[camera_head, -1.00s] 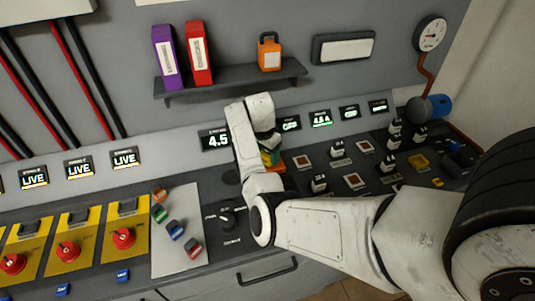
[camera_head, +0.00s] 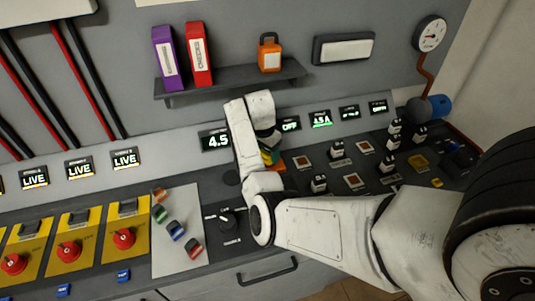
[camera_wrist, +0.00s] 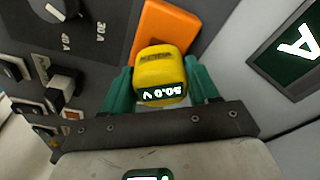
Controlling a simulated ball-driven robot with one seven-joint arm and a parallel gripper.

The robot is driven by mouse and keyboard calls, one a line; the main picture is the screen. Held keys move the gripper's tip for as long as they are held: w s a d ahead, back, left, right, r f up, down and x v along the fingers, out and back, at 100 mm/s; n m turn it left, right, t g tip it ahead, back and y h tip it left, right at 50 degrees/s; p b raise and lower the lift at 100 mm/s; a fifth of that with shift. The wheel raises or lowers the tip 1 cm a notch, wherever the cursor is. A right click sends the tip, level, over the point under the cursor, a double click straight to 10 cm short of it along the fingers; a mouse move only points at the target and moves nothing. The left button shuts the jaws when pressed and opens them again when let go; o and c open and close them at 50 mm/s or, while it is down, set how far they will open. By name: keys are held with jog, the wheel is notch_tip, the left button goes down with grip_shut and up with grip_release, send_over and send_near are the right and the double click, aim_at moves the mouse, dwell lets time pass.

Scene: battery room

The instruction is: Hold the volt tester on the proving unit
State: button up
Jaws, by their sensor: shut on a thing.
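My gripper (camera_wrist: 160,92) is shut on the yellow volt tester (camera_wrist: 162,62), between its green fingers in the wrist view. The tester's small display reads 50.0 V. The orange proving unit (camera_wrist: 168,25) lies just beyond the tester and partly behind it. The tester overlaps it in the picture; I cannot tell for certain that they touch. In the head view the proving unit (camera_head: 277,162) shows as an orange patch at the back of the panel, mostly hidden by my arm. The tester is also largely hidden there.
Displays line the back panel, one reading 4.5 (camera_head: 216,141). A dark rotary knob (camera_wrist: 57,8) marked 30 A and 40 A is near the gripper. Red rotary switches (camera_head: 123,238) and coloured tags (camera_head: 176,230) are at left. A shelf (camera_head: 230,80) hangs above.

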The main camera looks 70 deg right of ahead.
jog(key=shift+r, duration=2.95)
